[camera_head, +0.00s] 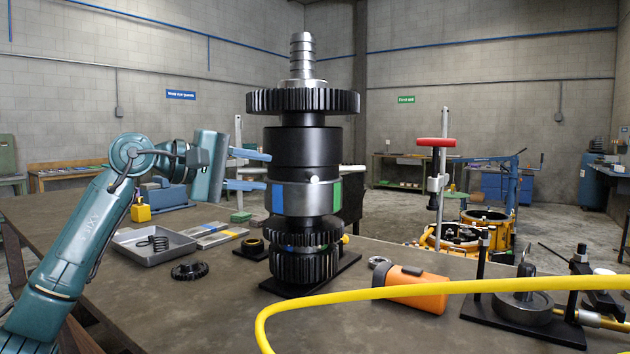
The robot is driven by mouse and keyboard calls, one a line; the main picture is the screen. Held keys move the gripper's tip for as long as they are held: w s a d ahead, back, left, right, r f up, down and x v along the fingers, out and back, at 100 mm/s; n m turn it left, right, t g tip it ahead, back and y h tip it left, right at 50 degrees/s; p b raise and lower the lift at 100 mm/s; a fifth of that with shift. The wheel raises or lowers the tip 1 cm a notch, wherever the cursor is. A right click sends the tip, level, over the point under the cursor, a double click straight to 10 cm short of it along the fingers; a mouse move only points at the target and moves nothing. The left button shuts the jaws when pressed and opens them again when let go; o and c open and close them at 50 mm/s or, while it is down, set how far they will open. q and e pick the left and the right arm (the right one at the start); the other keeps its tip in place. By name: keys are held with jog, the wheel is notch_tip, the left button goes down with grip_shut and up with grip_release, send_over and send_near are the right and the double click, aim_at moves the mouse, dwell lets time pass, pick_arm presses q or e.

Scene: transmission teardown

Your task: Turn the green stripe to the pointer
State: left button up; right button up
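A tall gear shaft (303,146) stands upright on a black base plate on the table. A silver ring around it carries a blue stripe (277,198) at its left front and a green stripe (337,194) at its right front. A round silver knob (314,179) sits on the ring's front between the stripes. A pale bar (350,168) shows right of the ring's top; I cannot tell whether it is the pointer. My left gripper (268,171) is open, its two blue fingers one above the other, left of the shaft near the ring's height. Contact is unclear. My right gripper is not in view.
A yellow hose (400,291) curves across the foreground. An orange-and-black tool (415,288) lies right of the shaft. A grey tray (150,247), a small dark gear (189,270) and a black fixture (520,308) are on the table (225,320).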

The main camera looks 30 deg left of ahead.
aim_at(309, 178)
pick_arm(q)
jog(key=p+x, duration=0.2)
jog(key=x, duration=1)
jog(key=shift+w+d, duration=0.2)
jog(key=shift+d, duration=0.05)
jog(key=shift+c, duration=0.3)
grip_shut()
